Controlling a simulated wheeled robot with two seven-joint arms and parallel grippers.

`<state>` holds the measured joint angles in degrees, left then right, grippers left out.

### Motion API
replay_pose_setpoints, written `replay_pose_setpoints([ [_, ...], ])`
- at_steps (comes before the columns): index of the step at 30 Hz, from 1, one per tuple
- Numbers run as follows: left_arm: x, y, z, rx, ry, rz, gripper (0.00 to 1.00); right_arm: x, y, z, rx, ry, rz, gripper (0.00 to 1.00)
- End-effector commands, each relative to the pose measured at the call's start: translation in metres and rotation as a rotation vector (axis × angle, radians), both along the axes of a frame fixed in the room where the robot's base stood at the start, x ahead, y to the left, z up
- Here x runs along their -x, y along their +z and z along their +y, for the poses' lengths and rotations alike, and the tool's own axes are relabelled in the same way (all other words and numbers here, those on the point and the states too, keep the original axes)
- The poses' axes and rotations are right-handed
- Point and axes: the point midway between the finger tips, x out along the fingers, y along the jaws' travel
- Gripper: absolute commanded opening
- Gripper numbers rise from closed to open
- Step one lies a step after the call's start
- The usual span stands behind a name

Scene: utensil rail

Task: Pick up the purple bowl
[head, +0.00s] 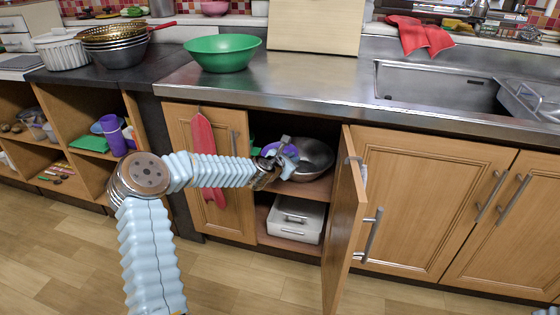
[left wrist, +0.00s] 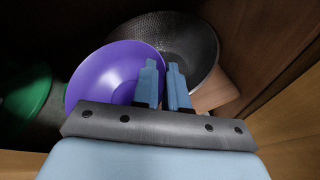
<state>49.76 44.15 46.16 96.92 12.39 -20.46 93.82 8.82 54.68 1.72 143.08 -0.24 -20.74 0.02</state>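The purple bowl (head: 290,151) is inside the open lower cabinet, partly hidden by my left gripper (head: 287,155). In the left wrist view the purple bowl (left wrist: 108,78) lies left of the fingers, its inside facing the camera. My left gripper (left wrist: 163,78) has its two light-blue fingers close together, one over the bowl's inside and one just outside its right edge. The bowl's wall passes between them, and the gripper looks shut on it. My right gripper does not show.
A grey metal bowl (head: 317,157) stands right beside the purple bowl. A green bowl (left wrist: 24,100) is at left in the wrist view. The open cabinet door (head: 343,225) juts out on the right.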

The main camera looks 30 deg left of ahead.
Motion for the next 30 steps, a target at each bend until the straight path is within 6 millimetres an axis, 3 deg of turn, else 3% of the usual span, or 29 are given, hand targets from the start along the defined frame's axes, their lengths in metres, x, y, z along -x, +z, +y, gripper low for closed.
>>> replay_pose_setpoints([
  [2,0.000,0.000,0.000,0.000,0.000,0.000,0.00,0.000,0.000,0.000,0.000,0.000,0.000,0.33],
  [19,0.000,0.004,0.000,-0.001,0.000,-0.001,0.00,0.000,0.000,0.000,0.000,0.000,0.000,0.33],
  [28,0.000,0.039,0.000,-0.003,-0.001,-0.005,0.00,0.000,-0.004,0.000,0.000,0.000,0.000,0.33],
  [30,0.018,0.031,0.003,-0.001,0.002,0.001,0.00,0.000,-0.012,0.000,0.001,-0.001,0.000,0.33],
])
